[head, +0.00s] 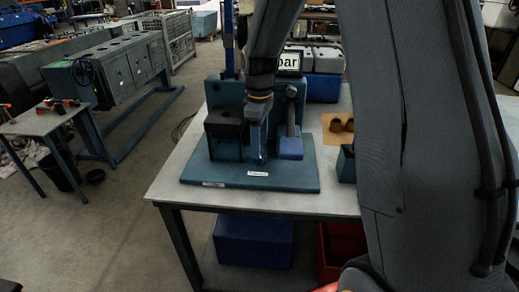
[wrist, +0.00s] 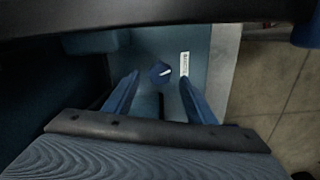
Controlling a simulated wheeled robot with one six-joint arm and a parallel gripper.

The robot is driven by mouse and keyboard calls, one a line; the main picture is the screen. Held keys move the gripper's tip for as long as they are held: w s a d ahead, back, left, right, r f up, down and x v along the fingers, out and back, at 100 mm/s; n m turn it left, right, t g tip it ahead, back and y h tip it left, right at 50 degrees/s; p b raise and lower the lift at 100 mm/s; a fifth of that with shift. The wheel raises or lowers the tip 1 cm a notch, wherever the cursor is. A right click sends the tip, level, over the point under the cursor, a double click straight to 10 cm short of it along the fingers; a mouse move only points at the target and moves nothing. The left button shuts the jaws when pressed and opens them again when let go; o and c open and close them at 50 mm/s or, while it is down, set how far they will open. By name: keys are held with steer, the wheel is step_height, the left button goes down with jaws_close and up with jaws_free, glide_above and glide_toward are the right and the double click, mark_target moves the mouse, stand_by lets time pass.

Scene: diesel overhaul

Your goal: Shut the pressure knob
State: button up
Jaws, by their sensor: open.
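The pressure knob (wrist: 159,73) is a small round dark blue knob with a white pointer mark. In the wrist view it lies between my two fingertips, with a gap on each side. I cannot tell how far the tips are above it. My gripper (wrist: 160,79) is open and empty, pointing down at the blue test stand. In the head view my gripper (head: 261,160) is over the front of the stand's base plate (head: 225,176), and the knob is hidden behind it. A white label (wrist: 185,63) is right of the knob.
A display (head: 289,61) reading "bar" is behind.

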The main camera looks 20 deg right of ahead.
steer(key=shift+f+p, duration=0.3)
steer(key=shift+f, duration=1.35)
steer(key=c, duration=1)
steer(key=shift+m+p, duration=0.45)
steer(key=shift+m, duration=1.85)
steer(key=shift+c, duration=0.2)
steer(key=o, duration=1)
steer(key=shift+o, duration=0.2)
steer(key=shift+r, duration=0.15)
step_height(320, 180, up, 8)
steer(key=shift+f+b, duration=0.25)
steer(key=shift+b, duration=0.8)
